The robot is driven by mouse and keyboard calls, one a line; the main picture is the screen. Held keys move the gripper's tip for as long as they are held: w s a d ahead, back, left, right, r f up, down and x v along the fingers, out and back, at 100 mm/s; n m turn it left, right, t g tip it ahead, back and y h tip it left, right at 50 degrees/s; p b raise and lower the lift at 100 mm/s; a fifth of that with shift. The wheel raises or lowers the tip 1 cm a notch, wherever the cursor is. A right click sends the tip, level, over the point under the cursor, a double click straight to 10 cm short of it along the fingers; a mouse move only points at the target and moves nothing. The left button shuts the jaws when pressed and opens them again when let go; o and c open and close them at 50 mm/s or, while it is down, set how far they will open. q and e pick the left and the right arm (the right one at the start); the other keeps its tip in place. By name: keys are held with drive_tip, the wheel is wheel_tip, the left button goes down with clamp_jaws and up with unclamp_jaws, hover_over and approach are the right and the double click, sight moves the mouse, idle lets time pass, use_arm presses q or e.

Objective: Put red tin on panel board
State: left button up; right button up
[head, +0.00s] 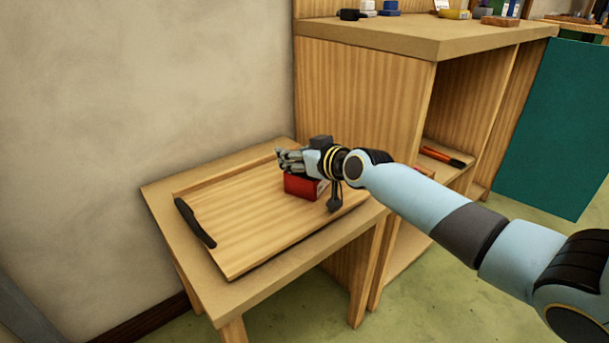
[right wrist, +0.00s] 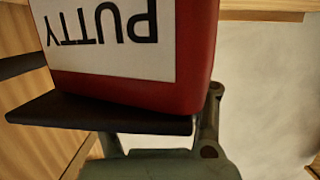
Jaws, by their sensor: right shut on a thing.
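The red tin (head: 300,187) is at the right part of the wooden panel board (head: 245,215), which lies on a small low table. In the right wrist view the red tin (right wrist: 190,60) fills the upper middle, with a white label reading "PUTTY" upside down. My right gripper (head: 292,163) is shut on the tin from above, and a dark finger pad shows against it in the right wrist view (right wrist: 100,115). I cannot tell whether the tin's underside touches the board. My left gripper is not in view.
The board has a black handle (head: 195,222) at its left end, and its left and front area is clear. A wooden shelf unit (head: 365,95) stands close behind the table, with several small items on top. An orange-handled tool (head: 441,156) lies on its inner shelf.

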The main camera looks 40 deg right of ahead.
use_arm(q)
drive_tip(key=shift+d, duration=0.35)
use_arm(e)
drive_tip(key=shift+a+f, duration=0.1)
drive_tip(key=shift+a, duration=0.35)
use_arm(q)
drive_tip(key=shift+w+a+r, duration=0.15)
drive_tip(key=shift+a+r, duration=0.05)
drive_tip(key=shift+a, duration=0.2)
use_arm(e)
drive_tip(key=shift+w+a, duration=0.15)
drive_tip(key=shift+a, duration=0.25)
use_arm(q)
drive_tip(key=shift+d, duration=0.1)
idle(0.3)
use_arm(e)
drive_tip(key=o, duration=1.2)
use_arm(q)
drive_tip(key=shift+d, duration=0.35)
use_arm(e)
drive_tip(key=shift+o, duration=0.5)
drive_tip(key=shift+o, duration=0.4)
drive_tip(key=shift+o, duration=1.4)
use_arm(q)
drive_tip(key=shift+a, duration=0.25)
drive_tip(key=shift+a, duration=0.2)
